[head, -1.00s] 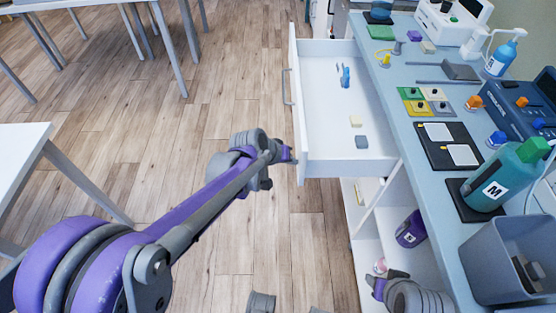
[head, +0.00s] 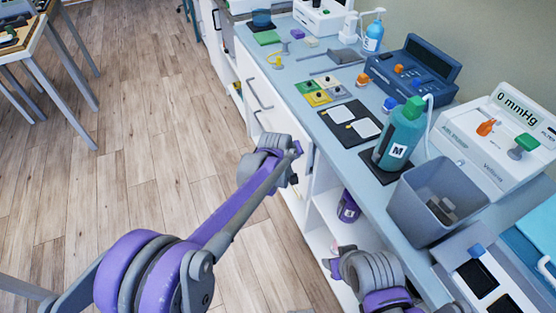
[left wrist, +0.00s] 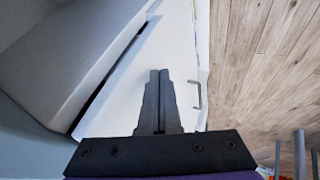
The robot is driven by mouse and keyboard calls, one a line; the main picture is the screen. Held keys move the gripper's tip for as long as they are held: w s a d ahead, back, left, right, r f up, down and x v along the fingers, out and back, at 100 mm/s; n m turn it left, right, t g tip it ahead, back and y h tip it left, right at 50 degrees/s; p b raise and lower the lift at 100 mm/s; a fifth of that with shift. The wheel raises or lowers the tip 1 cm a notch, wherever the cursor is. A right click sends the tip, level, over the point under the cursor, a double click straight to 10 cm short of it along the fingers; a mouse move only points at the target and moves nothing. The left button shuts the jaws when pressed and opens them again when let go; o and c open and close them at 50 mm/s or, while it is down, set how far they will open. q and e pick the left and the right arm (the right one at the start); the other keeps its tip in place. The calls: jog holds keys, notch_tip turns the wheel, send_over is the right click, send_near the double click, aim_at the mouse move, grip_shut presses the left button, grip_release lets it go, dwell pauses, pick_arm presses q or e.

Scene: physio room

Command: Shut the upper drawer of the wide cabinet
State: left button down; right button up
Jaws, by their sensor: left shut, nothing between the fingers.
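The wide cabinet (head: 318,212) stands along the right under a blue-grey worktop. Its upper drawer (head: 268,75) has a white front with a grey bar handle (head: 258,95). The front now looks flush or nearly flush with the cabinet, and the drawer's inside is hidden. My left gripper (head: 298,149) is at the near end of the drawer front. In the left wrist view its shut, empty fingers (left wrist: 159,88) point at the white front, beside the handle (left wrist: 197,95); contact is unclear. My right gripper (head: 334,264) is low by the open shelves, its fingers unclear.
The worktop holds a green bottle (head: 401,135), a grey bin (head: 437,205), a dark blue device (head: 412,75) and a white pressure unit (head: 500,140). A purple bottle (head: 348,207) stands on the open shelf. The wooden floor (head: 150,150) left of the cabinet is clear.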

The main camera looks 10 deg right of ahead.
pick_arm(q)
jog(key=shift+w+d+r, duration=0.1)
jog(key=shift+w+d, duration=0.1)
jog(key=shift+d, duration=0.4)
jog(key=shift+w+d, duration=0.15)
jog(key=shift+d, duration=0.45)
jog(key=shift+d, duration=0.1)
